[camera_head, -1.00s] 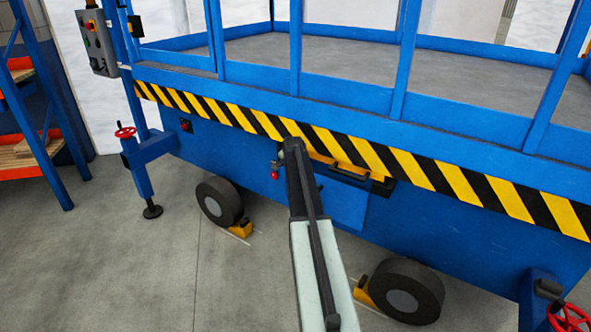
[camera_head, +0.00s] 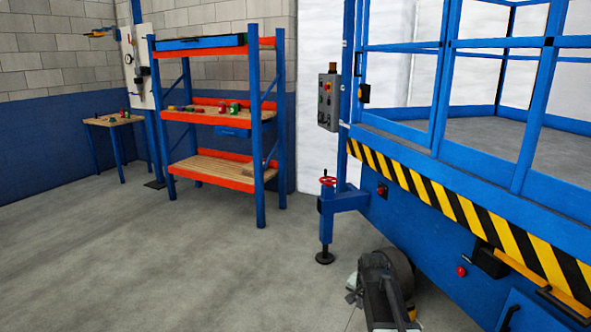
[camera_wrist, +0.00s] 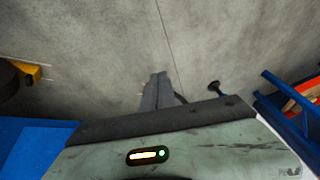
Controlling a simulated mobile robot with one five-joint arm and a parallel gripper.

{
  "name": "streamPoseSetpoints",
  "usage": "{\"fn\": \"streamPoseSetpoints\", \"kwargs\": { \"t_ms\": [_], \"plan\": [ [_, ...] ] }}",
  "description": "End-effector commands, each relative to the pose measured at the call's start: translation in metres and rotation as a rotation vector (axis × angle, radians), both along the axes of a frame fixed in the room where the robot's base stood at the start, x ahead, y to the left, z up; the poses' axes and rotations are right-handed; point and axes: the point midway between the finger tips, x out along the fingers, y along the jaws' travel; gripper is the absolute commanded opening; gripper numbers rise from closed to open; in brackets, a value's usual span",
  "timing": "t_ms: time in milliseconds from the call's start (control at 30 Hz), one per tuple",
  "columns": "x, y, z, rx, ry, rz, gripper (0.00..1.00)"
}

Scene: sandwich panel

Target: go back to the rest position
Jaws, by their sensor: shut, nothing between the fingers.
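My gripper (camera_wrist: 156,92) is in the wrist view, two grey fingers close together over bare concrete floor; they are shut and empty. In the head view my arm (camera_head: 382,292) is drawn in at the bottom, in front of a dark wheel of the blue platform. I cannot make out the fingertips there. The blue lift platform (camera_head: 415,215) stands on the right, with a yellow-black striped edge. A red knob (camera_head: 461,271) on its side is apart from my arm.
A grey control box (camera_head: 328,98) hangs on the platform's corner post. Below it, an outrigger leg (camera_head: 326,225) with a red handwheel stands on the floor. A blue-orange shelf (camera_head: 258,150) and small wooden table (camera_head: 113,121) stand left. Floor between is clear.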

Motion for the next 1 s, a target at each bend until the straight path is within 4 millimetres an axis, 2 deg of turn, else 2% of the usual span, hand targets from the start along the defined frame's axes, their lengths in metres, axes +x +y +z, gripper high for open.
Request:
{"fn": "streamPoseSetpoints", "kwargs": {
  "t_ms": [33, 133, 300, 367, 400, 433, 667, 900, 1000],
  "plan": [
    [-0.035, 0.021, -0.003, -0.013, 0.042, 0.071, 0.00],
    [-0.085, 0.044, -0.009, -0.039, 0.127, 0.207, 0.00],
    [-0.168, 0.050, -0.015, -0.068, 0.282, 0.425, 0.00],
    [-0.192, 0.050, -0.016, -0.073, 0.351, 0.536, 0.00],
    [-0.194, 0.050, -0.016, -0.080, 0.379, 0.621, 0.00],
    [-0.192, 0.050, 0.005, -0.080, 0.372, 0.616, 0.00],
    [-0.190, 0.050, 0.079, -0.080, 0.369, 0.609, 0.00],
    [-0.189, 0.050, 0.174, -0.081, 0.367, 0.607, 0.00],
    [-0.189, 0.050, 0.199, -0.081, 0.367, 0.607, 0.00]
  ]
}}
